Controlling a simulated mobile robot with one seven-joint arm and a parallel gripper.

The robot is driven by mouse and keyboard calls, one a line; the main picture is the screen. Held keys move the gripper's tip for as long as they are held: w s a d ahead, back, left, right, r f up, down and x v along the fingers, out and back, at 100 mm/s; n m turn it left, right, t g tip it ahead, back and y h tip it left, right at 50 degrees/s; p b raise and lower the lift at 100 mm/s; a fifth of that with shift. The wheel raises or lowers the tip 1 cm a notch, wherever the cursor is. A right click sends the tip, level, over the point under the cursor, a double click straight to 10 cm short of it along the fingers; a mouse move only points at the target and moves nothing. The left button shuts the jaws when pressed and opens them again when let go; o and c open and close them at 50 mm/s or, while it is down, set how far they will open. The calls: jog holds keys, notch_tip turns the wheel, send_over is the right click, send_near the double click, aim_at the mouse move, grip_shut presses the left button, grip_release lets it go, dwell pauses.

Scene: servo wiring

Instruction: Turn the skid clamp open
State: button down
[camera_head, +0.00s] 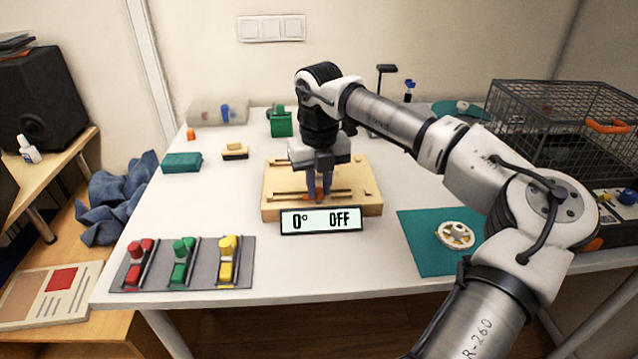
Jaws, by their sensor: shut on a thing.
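A wooden skid (278,209) lies flat near the middle of the white table. A display on its front edge (321,220) reads "0° OFF". My gripper (319,197) points straight down over the middle of the skid, with its dark fingers low at the board. It is shut on a small orange part at the fingertips, which I take to be the skid clamp (319,196). The fingers and the display's top edge hide most of that part, so its exact turn angle cannot be seen.
Red, green and yellow clamps (182,262) stand on a grey plate at front left. A teal mat (424,258) with a pale wheel (456,235) lies right of the skid. A wire cage (560,115) stands at back right. The table left of the skid is mostly clear.

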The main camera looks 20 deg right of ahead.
aim_at(319, 190)
jog(key=c, duration=1.3)
grip_release()
jog(key=shift+r, duration=0.1)
notch_tip(319, 190, up, 14)
jog(key=shift+f, duration=0.2)
